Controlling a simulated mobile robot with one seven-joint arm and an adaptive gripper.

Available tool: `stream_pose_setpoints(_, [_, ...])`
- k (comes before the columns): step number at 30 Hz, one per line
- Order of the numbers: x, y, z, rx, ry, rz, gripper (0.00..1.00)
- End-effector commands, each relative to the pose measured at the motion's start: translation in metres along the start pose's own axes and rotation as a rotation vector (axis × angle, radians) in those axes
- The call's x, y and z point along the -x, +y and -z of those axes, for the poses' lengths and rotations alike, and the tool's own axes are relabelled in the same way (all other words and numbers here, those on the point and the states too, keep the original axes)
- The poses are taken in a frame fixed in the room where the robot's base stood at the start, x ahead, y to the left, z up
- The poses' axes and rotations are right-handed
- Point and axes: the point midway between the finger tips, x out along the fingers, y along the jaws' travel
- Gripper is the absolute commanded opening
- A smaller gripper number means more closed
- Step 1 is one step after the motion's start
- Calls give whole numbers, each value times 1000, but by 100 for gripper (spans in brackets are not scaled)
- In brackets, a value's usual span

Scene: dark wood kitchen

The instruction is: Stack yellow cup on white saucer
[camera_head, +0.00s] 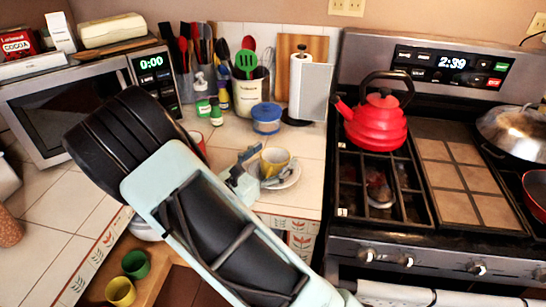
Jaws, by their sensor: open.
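A yellow cup (275,160) stands upright at the white saucer (292,180) on the tiled counter, left of the stove. It appears to rest on the saucer, but its base is partly hidden by my gripper. My gripper (257,170) is open, with its fingers close at the cup's left side. I cannot tell whether a finger touches the cup or the saucer. A second yellow cup (120,291) sits low at the bottom left, beside a green cup (135,263).
A red kettle (376,122) sits on the stove to the right. A microwave (65,105) is at the left. Some bare counter lies behind the saucer.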

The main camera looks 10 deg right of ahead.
Motion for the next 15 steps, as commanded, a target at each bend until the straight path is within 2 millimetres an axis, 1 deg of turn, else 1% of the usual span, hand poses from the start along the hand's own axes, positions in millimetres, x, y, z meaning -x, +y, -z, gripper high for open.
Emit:
stream_pose_setpoints(1, [4, 1, -4, -1, 1, -2, 77])
stream_pose_setpoints(5, [30, 2, -2, -1, 1, -5, 77])
stream_pose_setpoints(9, [63, 2, -2, -1, 1, -5, 77])
stream_pose_setpoints(12, [84, 1, -2, -1, 0, -4, 77])
stream_pose_setpoints(15, [100, 1, -2, -1, 0, -3, 77])
